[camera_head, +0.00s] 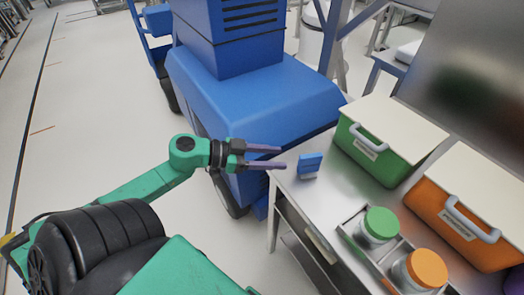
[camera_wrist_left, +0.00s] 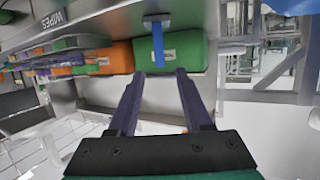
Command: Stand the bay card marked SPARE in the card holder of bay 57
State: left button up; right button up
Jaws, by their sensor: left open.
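A small blue card (camera_head: 311,161) stands upright in a pale holder (camera_head: 309,176) near the table's left corner. Its marking cannot be read, so I cannot tell whether it is SPARE. In the left wrist view a narrow blue shape, apparently this card (camera_wrist_left: 158,50), lies beyond and between my fingertips. My left gripper (camera_head: 275,157) is open and empty, just left of the card, its fingers pointing towards it with a gap. Its fingers also show in the left wrist view (camera_wrist_left: 160,74). No bay number 57 is readable. My right gripper is not in view.
A green bin (camera_head: 368,160) and an orange bin (camera_head: 455,222) with pale lids stand on the metal table. A grey tray (camera_head: 351,222) holds jars with green (camera_head: 382,222) and orange (camera_head: 427,268) lids. A large blue machine (camera_head: 250,100) stands behind my left gripper.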

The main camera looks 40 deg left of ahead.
aim_at(307, 171)
pick_arm(q)
jog(key=shift+o, duration=0.3)
jog(key=v, duration=0.3)
jog(key=shift+r, duration=0.1)
jog(key=shift+o, duration=0.2)
jog(key=shift+s+r, duration=0.15)
jog(key=shift+s, duration=0.1)
notch_tip(307, 171, down, 6)
jog(key=t+h+p, duration=0.2)
jog(key=p, duration=0.1)
jog(key=x, duration=0.2)
jog(key=b+x, duration=0.1)
jog(key=x, duration=0.5)
jog(key=shift+r+b, duration=0.3)
jog(key=shift+r, duration=0.05)
jog(key=x, duration=0.5)
jog(key=shift+w+d, duration=0.2)
jog(key=shift+w, duration=0.15)
jog(key=shift+s, duration=0.1)
grip_shut()
